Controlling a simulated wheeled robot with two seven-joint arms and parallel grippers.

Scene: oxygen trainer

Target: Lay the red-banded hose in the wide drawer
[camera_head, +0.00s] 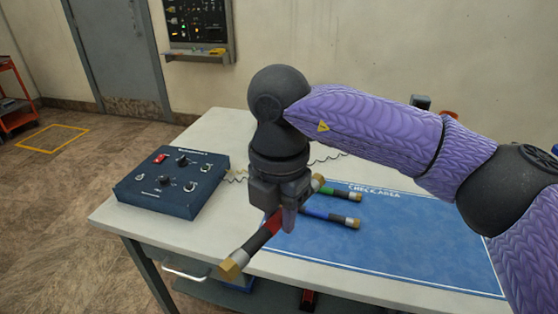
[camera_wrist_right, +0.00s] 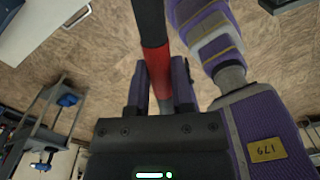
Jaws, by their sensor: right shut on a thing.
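The red-banded hose (camera_head: 262,236) is dark with a red band and brass ends, held slantwise above the table's front edge. My right gripper (camera_head: 289,220) is shut on it. In the right wrist view the hose's red band (camera_wrist_right: 156,64) shows beside the gripper fingers (camera_wrist_right: 161,88). A drawer handle (camera_head: 184,273) shows under the table's front left, and a handle (camera_wrist_right: 77,17) also shows in the right wrist view. I cannot tell from these frames how far any drawer is open. My left gripper is not in view.
A green-banded hose (camera_head: 339,193) and a blue-banded hose (camera_head: 331,216) lie on the blue check-area mat (camera_head: 410,253). A dark blue control box (camera_head: 172,182) stands on the table's left. The mat's front right is clear.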

